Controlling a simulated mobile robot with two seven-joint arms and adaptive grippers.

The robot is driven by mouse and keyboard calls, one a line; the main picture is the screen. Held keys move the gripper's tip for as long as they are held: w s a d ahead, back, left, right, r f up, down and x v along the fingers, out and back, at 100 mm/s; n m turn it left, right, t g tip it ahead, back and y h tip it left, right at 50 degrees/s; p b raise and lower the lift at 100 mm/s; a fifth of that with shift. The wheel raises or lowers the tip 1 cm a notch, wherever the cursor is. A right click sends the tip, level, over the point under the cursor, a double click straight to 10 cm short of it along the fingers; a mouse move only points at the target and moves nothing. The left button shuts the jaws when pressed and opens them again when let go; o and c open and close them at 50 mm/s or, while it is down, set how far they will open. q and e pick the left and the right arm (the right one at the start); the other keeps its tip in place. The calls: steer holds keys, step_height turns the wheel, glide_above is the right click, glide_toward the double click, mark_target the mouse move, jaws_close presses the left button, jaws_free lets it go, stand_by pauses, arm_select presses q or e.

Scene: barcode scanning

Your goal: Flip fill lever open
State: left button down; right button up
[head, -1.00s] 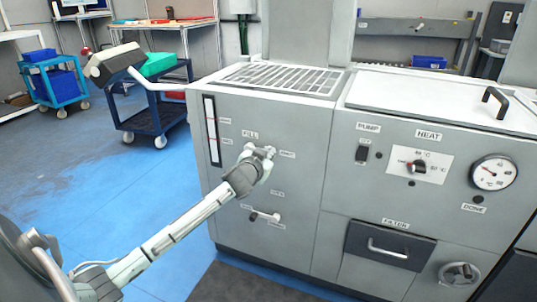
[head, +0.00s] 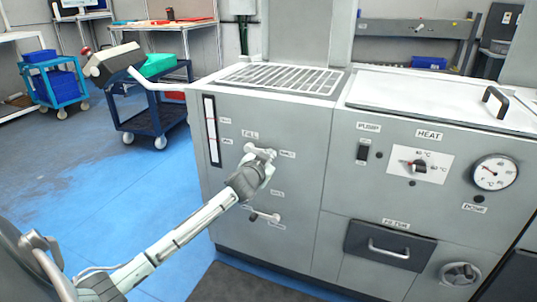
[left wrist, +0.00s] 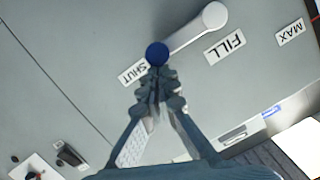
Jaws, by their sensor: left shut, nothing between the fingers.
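The fill lever is on the grey front panel of the machine. In the left wrist view its pale arm (left wrist: 190,34) runs from a round pivot near the FILL label (left wrist: 225,47) to a blue knob (left wrist: 157,54) by the SHUT label (left wrist: 133,72). In the head view the lever (head: 260,151) shows just above my left gripper (head: 266,168), below FILL. In the left wrist view my left gripper (left wrist: 157,82) is shut and empty, its fingertips right at the knob. I cannot tell whether they touch it. My right gripper is out of view.
A second lever (head: 266,216) sits lower on the same panel. A sight gauge (head: 212,131) is at its left. The heat dial (head: 419,167), round gauge (head: 494,173) and filter drawer (head: 388,252) are to the right.

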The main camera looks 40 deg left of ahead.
arm_select(q)
steer(key=shift+f, duration=0.25)
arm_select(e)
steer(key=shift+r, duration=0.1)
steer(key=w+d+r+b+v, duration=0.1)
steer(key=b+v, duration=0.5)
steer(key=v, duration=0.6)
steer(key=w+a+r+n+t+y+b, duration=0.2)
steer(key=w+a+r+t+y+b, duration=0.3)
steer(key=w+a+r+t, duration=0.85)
arm_select(q)
steer(key=s+a+f+m+t+y+b, duration=0.1)
steer(key=a+f+m+t+y+b, duration=0.1)
steer(key=a+f+m, duration=0.4)
steer(key=shift+s+a+f+m+y+b, duration=0.35)
steer(key=shift+f+m+y+b, duration=0.75)
steer(key=shift+f+m, duration=2.7)
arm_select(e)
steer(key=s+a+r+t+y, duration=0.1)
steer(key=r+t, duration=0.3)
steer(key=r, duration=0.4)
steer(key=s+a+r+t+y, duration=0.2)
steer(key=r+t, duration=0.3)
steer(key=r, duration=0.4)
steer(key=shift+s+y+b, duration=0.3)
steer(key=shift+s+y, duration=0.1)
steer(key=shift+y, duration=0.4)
